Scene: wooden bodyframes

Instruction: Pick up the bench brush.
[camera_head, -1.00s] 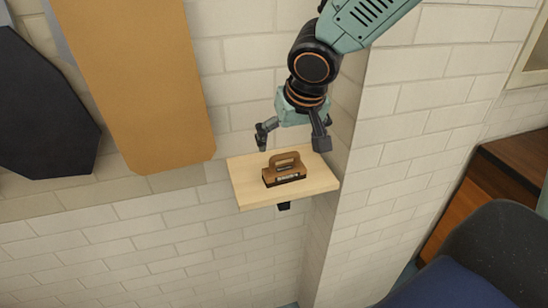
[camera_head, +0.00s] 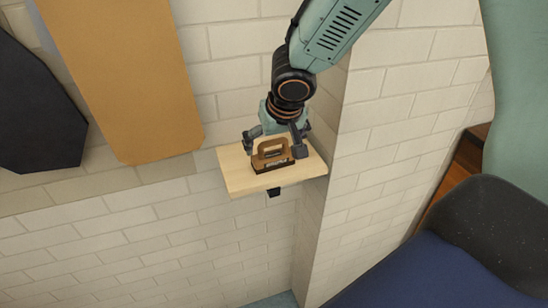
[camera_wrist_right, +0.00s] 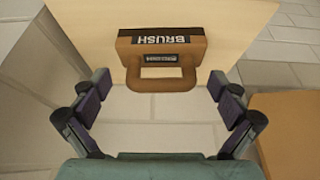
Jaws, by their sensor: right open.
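The bench brush (camera_head: 272,158) is brown with a loop handle and a dark lower band. It stands on a pale wooden wall shelf (camera_head: 238,183). In the right wrist view the brush (camera_wrist_right: 160,42) shows a label reading BRUSH, with its handle toward me. My right gripper (camera_head: 275,146) is open at the brush, one finger to each side of the handle. In the wrist view the open fingers (camera_wrist_right: 157,100) are spread wider than the handle, with a gap on both sides. My left gripper is not in view.
A white brick wall (camera_head: 140,230) stands behind the shelf, and a wall corner is close on its right. A tan board (camera_head: 125,80) and a dark panel (camera_head: 38,110) hang at left. A dark blue rounded shape fills the lower right.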

